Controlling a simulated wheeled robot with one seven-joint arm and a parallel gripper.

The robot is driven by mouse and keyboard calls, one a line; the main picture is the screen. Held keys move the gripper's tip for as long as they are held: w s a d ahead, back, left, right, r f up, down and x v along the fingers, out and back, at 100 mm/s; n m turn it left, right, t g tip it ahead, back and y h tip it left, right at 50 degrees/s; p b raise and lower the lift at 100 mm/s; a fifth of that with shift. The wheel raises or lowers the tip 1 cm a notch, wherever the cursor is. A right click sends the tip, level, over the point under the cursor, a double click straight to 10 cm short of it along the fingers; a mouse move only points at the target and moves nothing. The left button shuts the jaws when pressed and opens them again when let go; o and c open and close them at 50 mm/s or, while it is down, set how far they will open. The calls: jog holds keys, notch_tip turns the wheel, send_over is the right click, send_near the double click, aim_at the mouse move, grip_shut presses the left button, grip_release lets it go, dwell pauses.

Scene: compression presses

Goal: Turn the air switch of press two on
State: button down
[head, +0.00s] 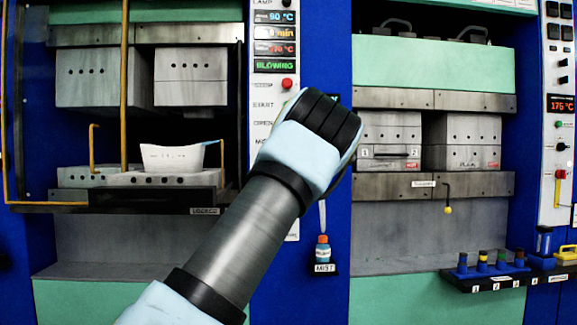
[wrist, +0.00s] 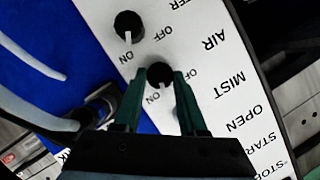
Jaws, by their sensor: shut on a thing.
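My gripper (wrist: 164,75) is shut on the black air switch knob (wrist: 158,70), in the row labelled AIR on a white panel. Its green fingers stand on either side of the knob. The knob's small white mark points down in the wrist picture, nearer the ON label than the OFF label; its exact angle is unclear. I see no press number.
Another black knob (wrist: 128,25) sits close beside the held one, its mark toward ON. A further knob beside MIST is mostly hidden by a finger. A MIST bottle (head: 322,250) stands low near my arm. A white piece (head: 172,157) lies in the left press.

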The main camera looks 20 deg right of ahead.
jog(key=shift+f+m+b, duration=0.1)
jog(key=shift+m+b, duration=0.2)
jog(key=shift+m, duration=0.2)
jog(key=shift+t+y, duration=0.3)
jog(key=shift+y, duration=0.1)
jog(key=shift+c, duration=2.3)
grip_release()
jog(key=b+v, duration=0.4)
jog(key=v, duration=0.7)
